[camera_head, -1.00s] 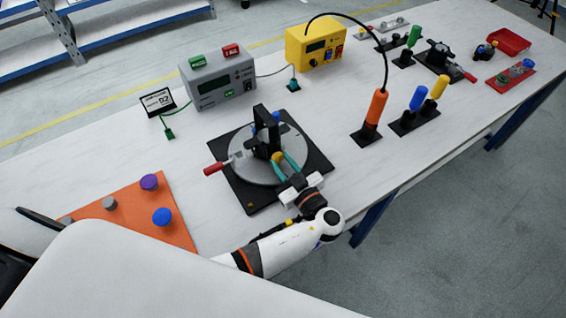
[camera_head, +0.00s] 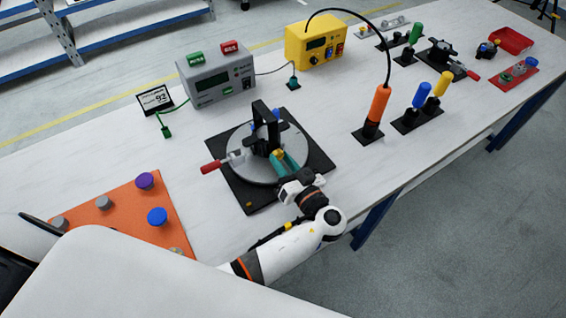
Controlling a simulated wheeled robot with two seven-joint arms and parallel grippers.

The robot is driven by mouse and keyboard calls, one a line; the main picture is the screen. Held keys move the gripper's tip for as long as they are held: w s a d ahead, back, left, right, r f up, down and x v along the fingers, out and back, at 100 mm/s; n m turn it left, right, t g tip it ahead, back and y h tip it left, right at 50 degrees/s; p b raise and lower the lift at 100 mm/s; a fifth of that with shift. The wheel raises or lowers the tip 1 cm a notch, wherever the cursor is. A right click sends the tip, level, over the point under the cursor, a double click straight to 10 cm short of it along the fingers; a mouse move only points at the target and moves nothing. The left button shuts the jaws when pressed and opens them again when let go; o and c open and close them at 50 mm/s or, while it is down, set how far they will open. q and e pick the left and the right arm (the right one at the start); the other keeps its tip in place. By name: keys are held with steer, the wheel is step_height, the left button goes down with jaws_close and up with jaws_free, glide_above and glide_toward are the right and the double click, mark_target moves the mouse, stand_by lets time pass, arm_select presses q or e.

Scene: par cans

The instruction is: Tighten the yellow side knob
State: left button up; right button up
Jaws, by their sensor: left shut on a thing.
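The yellow side knob (camera_head: 279,154) sits on the near right side of a black clamp fixture (camera_head: 262,130), on a round grey plate (camera_head: 240,168). The plate rests on a black square base (camera_head: 313,150). A lever with a red handle (camera_head: 211,167) sticks out to the left of the fixture, and a blue part shows behind the black upright. My left gripper (camera_head: 284,160), with teal fingers, reaches in from the near right and is shut on the yellow knob. The fingers partly hide the knob. My right gripper is not in view.
An orange board (camera_head: 126,210) with knobs lies at left. A grey meter box (camera_head: 218,77), a small display (camera_head: 156,99) and a yellow box (camera_head: 315,45) stand behind. An orange-handled tool (camera_head: 376,106) stands at right. Bare tabletop lies between.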

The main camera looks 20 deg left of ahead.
arm_select(q)
steer(key=shift+m, duration=0.5)
steer(key=o, duration=1)
